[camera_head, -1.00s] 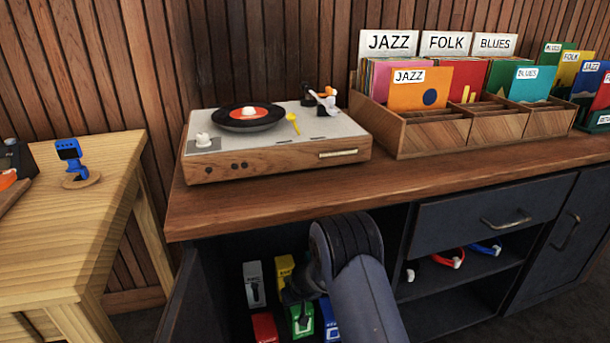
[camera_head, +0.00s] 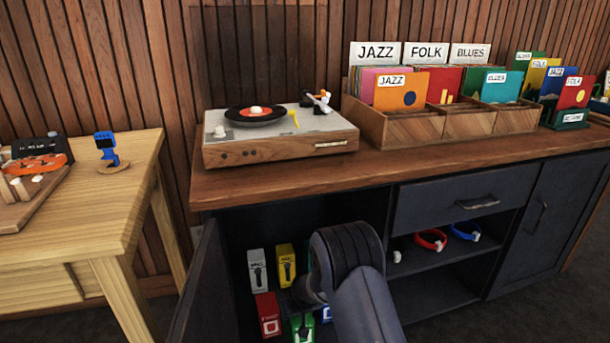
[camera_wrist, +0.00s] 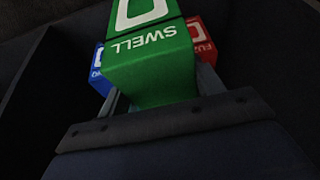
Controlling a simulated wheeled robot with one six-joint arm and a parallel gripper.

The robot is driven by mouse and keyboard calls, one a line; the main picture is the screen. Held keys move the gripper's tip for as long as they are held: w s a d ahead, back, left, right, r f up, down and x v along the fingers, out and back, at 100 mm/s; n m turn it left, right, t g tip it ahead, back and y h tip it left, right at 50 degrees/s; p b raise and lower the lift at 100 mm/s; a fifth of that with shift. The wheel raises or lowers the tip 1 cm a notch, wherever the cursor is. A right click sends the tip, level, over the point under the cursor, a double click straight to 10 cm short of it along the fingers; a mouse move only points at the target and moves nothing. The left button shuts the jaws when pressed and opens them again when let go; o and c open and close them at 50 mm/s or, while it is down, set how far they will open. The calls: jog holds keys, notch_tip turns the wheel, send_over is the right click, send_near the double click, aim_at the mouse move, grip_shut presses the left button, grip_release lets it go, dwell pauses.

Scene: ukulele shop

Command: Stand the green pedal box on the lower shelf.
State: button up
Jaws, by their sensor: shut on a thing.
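The green pedal box (camera_wrist: 155,62), marked SWELL, fills the middle of the wrist view. My gripper (camera_wrist: 158,92) is shut on it, with a finger at each side. In the head view the green box (camera_head: 302,328) shows low in the open cabinet, partly cut off by the bottom edge. My arm hides much of the gripper there. A red pedal box (camera_head: 268,314) and a blue one (camera_head: 326,314) are left and right of it, slightly behind. A grey box (camera_head: 257,269) and a yellow box (camera_head: 286,264) stand higher up. I cannot tell whether the green box touches a surface.
An open cabinet door (camera_head: 205,285) stands left of the boxes. The counter (camera_head: 300,185) overhangs above, bearing a turntable (camera_head: 282,142) and a record crate (camera_head: 420,125). To the right, red headphones (camera_head: 431,239) and blue ones lie on an open shelf; the bay below looks empty.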

jog(key=s+d+r+m+p, duration=0.1)
jog(key=s+d+r+p, duration=0.3)
jog(key=r+p, duration=0.7)
jog(key=s+d+r+m+h+p, duration=0.1)
jog(key=s+d+r+p, duration=0.4)
jog(key=r+p, duration=0.6)
jog(key=s+d+r+m+p, duration=0.1)
jog(key=s+d+r+p, duration=0.4)
jog(key=r, duration=1.8)
jog(key=shift+d+m+p, duration=0.4)
jog(key=shift+d+p, duration=1.25)
jog(key=shift+p, duration=1.9)
